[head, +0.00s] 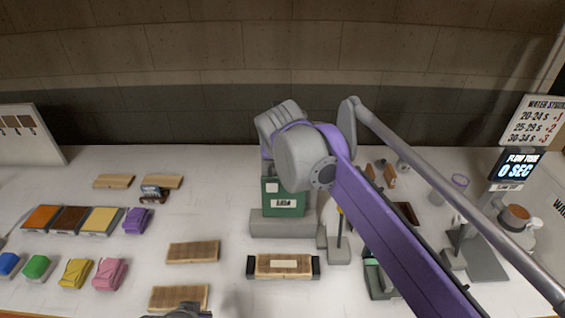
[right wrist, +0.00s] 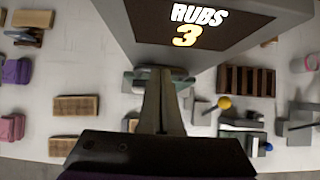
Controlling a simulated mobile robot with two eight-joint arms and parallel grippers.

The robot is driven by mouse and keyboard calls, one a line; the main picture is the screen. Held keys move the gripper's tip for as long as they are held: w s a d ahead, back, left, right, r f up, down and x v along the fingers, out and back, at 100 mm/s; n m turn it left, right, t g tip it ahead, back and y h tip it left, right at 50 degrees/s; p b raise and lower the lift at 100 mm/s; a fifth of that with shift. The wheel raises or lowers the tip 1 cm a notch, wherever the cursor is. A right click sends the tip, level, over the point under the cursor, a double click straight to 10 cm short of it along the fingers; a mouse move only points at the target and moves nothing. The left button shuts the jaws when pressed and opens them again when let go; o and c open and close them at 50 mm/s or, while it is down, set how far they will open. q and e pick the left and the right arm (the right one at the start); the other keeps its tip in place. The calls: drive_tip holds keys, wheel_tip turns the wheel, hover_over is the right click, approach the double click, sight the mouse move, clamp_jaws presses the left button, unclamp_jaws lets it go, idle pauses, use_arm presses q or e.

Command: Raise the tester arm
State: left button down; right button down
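The rub tester is a grey and green machine (head: 284,198) at the middle of the table, partly hidden behind my right arm. Its display (right wrist: 187,28) reads RUBS 3 in the right wrist view. A grey-green bar (right wrist: 131,82), which may be the tester arm, lies just under that display. My right gripper (right wrist: 160,82) has its fingers together over this bar; I cannot tell whether they grip it. In the head view this gripper is hidden behind my purple arm. A dark part at the bottom edge may be my left gripper (head: 183,311); its fingers do not show clearly.
A wooden panel with black ends (head: 283,266) lies in front of the tester. Loose wooden boards (head: 193,252) lie to its left. Coloured trays (head: 102,219) and cloths (head: 110,274) stand at left. A flow timer (head: 515,168) and a cup (head: 515,216) stand at right.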

drive_tip(key=shift+s, duration=0.1)
drive_tip(key=v, duration=1)
drive_tip(key=shift+s+r, duration=0.15)
drive_tip(key=shift+r, duration=0.15)
drive_tip(key=s+d+f+m, duration=0.6)
drive_tip(key=f+m, duration=0.4)
drive_tip(key=m, duration=0.2)
drive_tip(key=s+d+f+m, duration=0.6)
drive_tip(key=s+f+m, duration=0.2)
drive_tip(key=m, duration=0.4)
drive_tip(key=s+d+f+m+g, duration=0.1)
drive_tip(key=s+d+f+m, duration=0.5)
drive_tip(key=f+m, duration=0.5)
drive_tip(key=shift+s+f+m, duration=0.3)
drive_tip(key=shift+s+m, duration=0.2)
drive_tip(key=shift+s, duration=0.15)
